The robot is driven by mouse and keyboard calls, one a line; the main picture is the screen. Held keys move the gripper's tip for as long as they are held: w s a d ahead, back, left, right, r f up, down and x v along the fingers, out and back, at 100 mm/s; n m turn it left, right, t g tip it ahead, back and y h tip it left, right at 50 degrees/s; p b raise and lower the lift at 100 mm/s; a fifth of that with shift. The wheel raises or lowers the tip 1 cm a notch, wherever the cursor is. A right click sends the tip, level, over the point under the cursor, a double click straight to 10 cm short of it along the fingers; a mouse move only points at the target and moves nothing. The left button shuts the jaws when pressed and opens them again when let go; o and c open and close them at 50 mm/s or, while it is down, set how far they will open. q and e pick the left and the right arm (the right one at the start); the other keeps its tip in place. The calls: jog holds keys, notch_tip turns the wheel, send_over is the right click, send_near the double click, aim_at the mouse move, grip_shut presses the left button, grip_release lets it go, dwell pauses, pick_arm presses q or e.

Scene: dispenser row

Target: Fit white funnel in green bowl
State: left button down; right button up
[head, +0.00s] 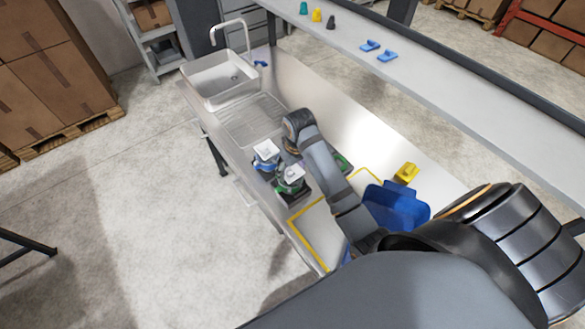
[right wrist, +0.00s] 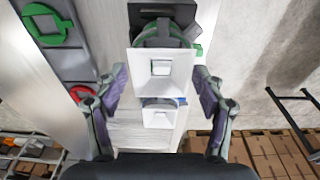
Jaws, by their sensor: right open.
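The white funnel (head: 292,174) sits at the top of the green bowl (head: 293,187) on the counter, with a square white top. In the right wrist view the white funnel (right wrist: 160,69) covers most of the green bowl (right wrist: 163,33), whose rim shows above it. Whether the funnel is fully seated cannot be told. My right gripper (right wrist: 160,78) is open, one finger on each side of the funnel, with visible gaps. A second white funnel (head: 266,149) tops a blue holder just beyond. My left gripper is not in view.
A sink (head: 220,80) and drainboard lie at the far end of the counter. A blue bin (head: 397,205) and a yellow piece (head: 406,172) stand nearer. A raised shelf (head: 440,85) runs along the right, holding small coloured pieces.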

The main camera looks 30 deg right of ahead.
jog(key=shift+r, duration=0.15)
jog(key=shift+s+r, duration=0.2)
jog(key=shift+r, duration=1.4)
jog(key=o, duration=0.6)
jog(key=shift+f, duration=0.1)
